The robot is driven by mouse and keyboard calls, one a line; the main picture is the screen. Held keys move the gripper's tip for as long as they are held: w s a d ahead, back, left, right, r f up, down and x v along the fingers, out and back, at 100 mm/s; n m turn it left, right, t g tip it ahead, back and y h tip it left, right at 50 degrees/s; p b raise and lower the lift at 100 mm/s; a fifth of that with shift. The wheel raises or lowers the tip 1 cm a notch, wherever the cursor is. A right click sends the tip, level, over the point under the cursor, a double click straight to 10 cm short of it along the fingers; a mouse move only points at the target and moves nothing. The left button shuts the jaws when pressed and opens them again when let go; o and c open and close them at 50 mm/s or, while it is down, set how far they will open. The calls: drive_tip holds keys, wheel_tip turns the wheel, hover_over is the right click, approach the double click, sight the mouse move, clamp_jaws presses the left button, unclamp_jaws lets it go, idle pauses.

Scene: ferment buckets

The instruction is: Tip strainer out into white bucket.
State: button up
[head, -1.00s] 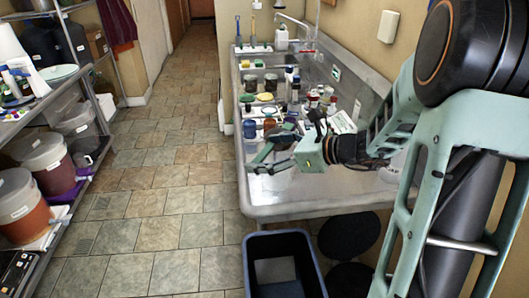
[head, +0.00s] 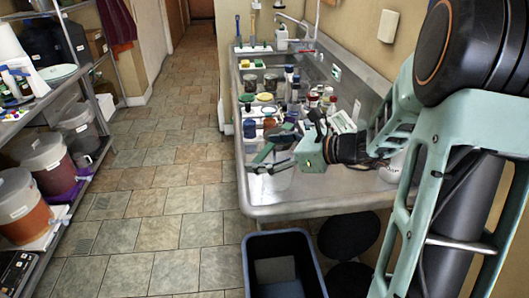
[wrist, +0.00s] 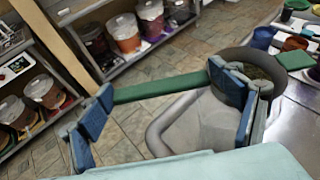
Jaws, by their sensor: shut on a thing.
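My gripper (head: 268,152) is over the near end of the steel bench. In the wrist view its blue-padded fingers (wrist: 165,105) are spread along a green bar (wrist: 160,88), which looks like the strainer's handle. A dark round bowl with a grey rim, seemingly the strainer (wrist: 268,68), sits beside the right-hand finger and is partly hidden by it. Its contents and exact tilt cannot be made out. A white container with dark lettering (head: 391,174), perhaps the white bucket, stands at the bench's right, mostly hidden behind my arm.
The steel bench (head: 300,207) holds several jars and bottles (head: 290,95) beyond my gripper. A dark open bin (head: 284,240) stands on the floor below its near edge. Shelves at left hold several lidded buckets (head: 45,160). The tiled aisle between is clear.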

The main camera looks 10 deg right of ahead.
drive_tip(key=shift+f+b, duration=1.35)
drive_tip(key=shift+f, duration=0.3)
idle(1.7)
drive_tip(key=o, duration=1.5)
drive_tip(key=shift+c, duration=0.2)
drive_tip(key=shift+r, duration=0.15)
drive_tip(key=shift+r+p, duration=2.8)
drive_tip(key=shift+r, duration=0.6)
